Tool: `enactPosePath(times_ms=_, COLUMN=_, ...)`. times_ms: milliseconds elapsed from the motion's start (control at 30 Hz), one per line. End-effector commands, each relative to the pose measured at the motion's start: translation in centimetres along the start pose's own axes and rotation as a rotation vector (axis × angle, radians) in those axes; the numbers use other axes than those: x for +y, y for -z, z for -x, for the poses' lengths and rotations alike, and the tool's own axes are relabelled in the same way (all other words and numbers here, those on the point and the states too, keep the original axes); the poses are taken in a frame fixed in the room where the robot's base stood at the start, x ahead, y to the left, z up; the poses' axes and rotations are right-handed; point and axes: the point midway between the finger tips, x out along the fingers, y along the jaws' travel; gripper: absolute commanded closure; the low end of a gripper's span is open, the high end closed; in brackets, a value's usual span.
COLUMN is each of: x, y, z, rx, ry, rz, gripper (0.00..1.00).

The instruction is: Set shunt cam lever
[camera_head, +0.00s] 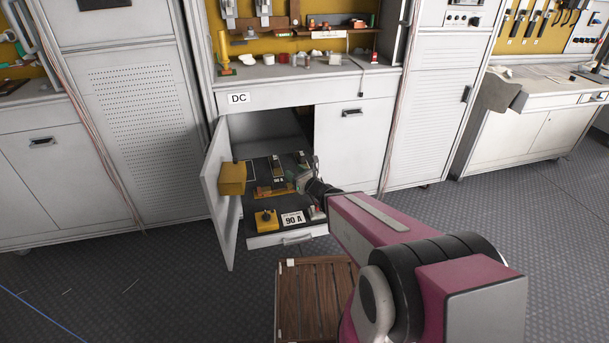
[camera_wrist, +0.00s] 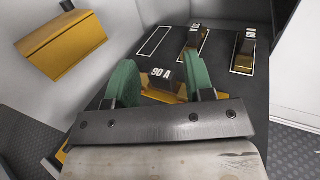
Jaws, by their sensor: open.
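A black panel (camera_head: 262,203) sits on a pulled-out drawer in the open DC cabinet. A yellow block with a dark knob (camera_head: 266,219) stands at its front left, beside a white "90 A" card (camera_head: 293,218). I cannot tell for sure which part is the cam lever. My gripper (camera_head: 297,182) is over the panel's right middle. In the wrist view its green fingers (camera_wrist: 160,85) are open, on either side of a dark "90 A" block (camera_wrist: 162,76) with brass-coloured metal (camera_wrist: 160,95). Contact cannot be told. The gripper body hides the panel's near part.
The open cabinet door (camera_head: 221,190) with a yellow box (camera_head: 232,178) stands left of the drawer; the box also shows in the wrist view (camera_wrist: 62,45). Two more blocks (camera_wrist: 195,37) (camera_wrist: 244,52) sit in outlined slots behind. A slatted wooden stool (camera_head: 312,300) stands in front.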

Motion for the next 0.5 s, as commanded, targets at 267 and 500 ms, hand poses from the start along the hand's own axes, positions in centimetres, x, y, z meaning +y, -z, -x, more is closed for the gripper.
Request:
enactPosePath(times_ms=267, x=2.8, y=-1.7, z=0.2, rx=0.0, ry=-0.001, rz=0.0, gripper=0.52)
enactPosePath(times_ms=500, x=3.0, y=-1.8, z=0.2, rx=0.001, ry=0.001, rz=0.001, gripper=0.52)
